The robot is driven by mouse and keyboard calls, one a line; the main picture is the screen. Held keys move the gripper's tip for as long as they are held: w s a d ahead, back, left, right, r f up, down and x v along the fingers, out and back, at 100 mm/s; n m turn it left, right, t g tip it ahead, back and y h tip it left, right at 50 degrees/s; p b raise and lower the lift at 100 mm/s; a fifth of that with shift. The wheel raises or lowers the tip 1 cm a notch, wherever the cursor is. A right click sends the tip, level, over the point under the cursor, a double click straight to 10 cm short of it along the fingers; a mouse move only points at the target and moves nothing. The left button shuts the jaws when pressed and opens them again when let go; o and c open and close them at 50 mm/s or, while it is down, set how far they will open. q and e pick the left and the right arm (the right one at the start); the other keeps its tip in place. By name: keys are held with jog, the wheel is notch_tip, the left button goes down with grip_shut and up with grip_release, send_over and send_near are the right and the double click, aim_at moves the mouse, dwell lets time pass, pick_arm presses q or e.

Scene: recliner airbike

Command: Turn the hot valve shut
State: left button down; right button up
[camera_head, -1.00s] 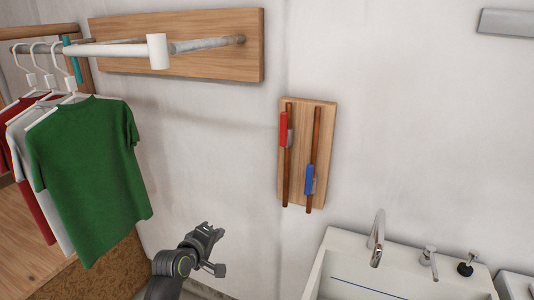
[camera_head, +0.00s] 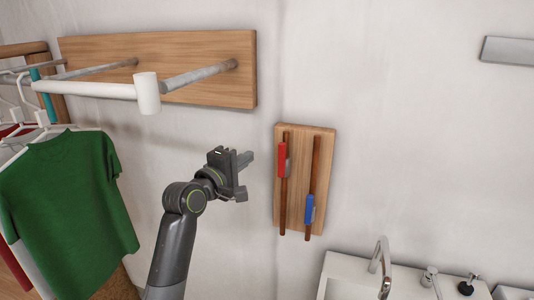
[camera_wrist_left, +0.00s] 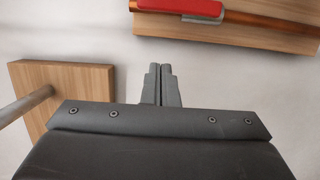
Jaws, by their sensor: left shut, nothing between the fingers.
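The hot valve has a red handle (camera_head: 282,160) on the left copper pipe of a wooden wall board (camera_head: 298,225). The handle lies upright along its pipe. A blue handle (camera_head: 309,209) sits lower on the right pipe. My left gripper (camera_head: 247,172) is shut and empty, just left of the board and near the red handle's height, apart from it. In the left wrist view its closed fingers (camera_wrist_left: 161,85) point toward the wall, and the red handle (camera_wrist_left: 186,8) lies at the top edge, partly cut off. My right gripper is not in view.
A clothes rail with a white end (camera_head: 147,93) juts out from a wooden plank (camera_head: 215,85) above left of my arm. A green shirt (camera_head: 70,205) hangs at left. A sink (camera_head: 345,270) with a tap (camera_head: 382,258) stands below right. Bare wall lies right of the board.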

aim_at(282, 161)
pick_arm(q)
jog(key=d+p, duration=0.1)
jog(key=d, duration=0.1)
jog(key=w+d+p, duration=0.1)
jog(key=d, duration=0.2)
jog(key=shift+w+d+p, duration=0.15)
jog(key=shift+d+p, duration=0.15)
